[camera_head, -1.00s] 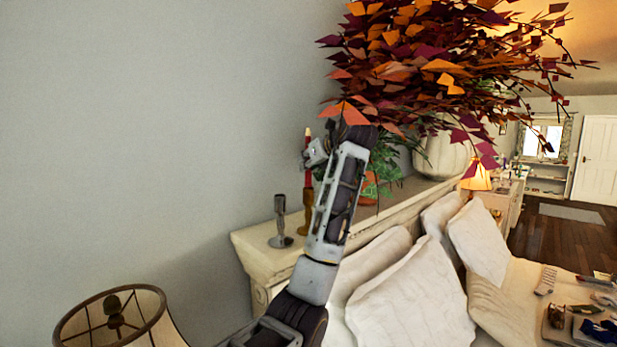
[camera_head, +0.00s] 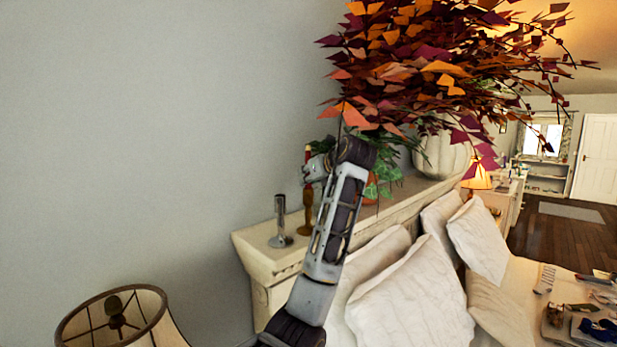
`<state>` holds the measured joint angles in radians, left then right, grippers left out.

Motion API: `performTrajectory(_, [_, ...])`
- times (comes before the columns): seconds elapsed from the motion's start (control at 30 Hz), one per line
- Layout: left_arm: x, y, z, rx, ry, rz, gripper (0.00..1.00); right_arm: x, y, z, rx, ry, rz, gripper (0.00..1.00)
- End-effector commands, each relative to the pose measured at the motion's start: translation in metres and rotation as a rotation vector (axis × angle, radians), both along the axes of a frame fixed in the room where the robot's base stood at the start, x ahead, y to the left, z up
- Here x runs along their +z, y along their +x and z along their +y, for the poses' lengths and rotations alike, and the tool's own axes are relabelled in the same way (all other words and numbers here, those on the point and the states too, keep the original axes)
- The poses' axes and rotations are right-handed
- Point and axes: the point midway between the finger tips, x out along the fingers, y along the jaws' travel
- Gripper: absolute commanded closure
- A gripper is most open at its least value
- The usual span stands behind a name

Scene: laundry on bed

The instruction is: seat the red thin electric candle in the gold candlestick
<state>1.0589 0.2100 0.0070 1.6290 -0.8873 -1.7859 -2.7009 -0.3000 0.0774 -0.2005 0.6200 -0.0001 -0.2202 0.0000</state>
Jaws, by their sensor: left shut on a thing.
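The red thin candle (camera_head: 308,155) is upright above the mantel-like ledge behind the bed, its tip showing just above my left gripper. My left gripper (camera_head: 314,168) is shut on the candle; its fingers hide the candle's middle and are partly hidden themselves by my wrist. The gold candlestick (camera_head: 306,220) stands upright on the ledge, directly below the gripper and in line with the candle. The candle's lower end appears to meet the candlestick's top, but I cannot tell whether it is inside the cup. My right gripper is out of view.
A silver candlestick (camera_head: 281,225) stands empty just left of the gold one on the ledge (camera_head: 262,262). Green foliage (camera_head: 385,175) and a white vase (camera_head: 442,155) with autumn leaves (camera_head: 420,60) are close on the right. White pillows (camera_head: 410,300) and a lampshade (camera_head: 115,325) are below.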

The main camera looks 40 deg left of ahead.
Motion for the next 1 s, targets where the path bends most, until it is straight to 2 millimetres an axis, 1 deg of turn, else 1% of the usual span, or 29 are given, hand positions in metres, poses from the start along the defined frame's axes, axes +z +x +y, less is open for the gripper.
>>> performTrajectory(0.27, [-0.0028, -0.0001, 0.0002, 0.001, 0.000, 0.000, 1.00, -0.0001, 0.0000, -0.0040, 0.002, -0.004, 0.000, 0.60])
performTrajectory(0.3, [-0.0027, -0.0001, 0.0002, 0.001, 0.000, 0.000, 0.80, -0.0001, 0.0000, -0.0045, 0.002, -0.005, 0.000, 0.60])
performTrajectory(0.43, [-0.0026, 0.0000, 0.0002, 0.001, 0.000, 0.000, 0.63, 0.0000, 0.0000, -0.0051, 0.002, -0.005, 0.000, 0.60])
performTrajectory(0.77, [-0.0023, -0.0001, 0.0001, 0.000, 0.000, 0.000, 0.62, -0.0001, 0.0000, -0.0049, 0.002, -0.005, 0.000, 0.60])
performTrajectory(0.93, [0.0008, 0.0000, -0.0002, 0.000, 0.000, 0.000, 0.62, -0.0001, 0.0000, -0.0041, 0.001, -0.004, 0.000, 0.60])
performTrajectory(1.0, [0.0022, -0.0014, -0.0048, -0.001, 0.000, 0.000, 0.62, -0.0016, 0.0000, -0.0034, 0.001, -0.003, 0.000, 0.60])
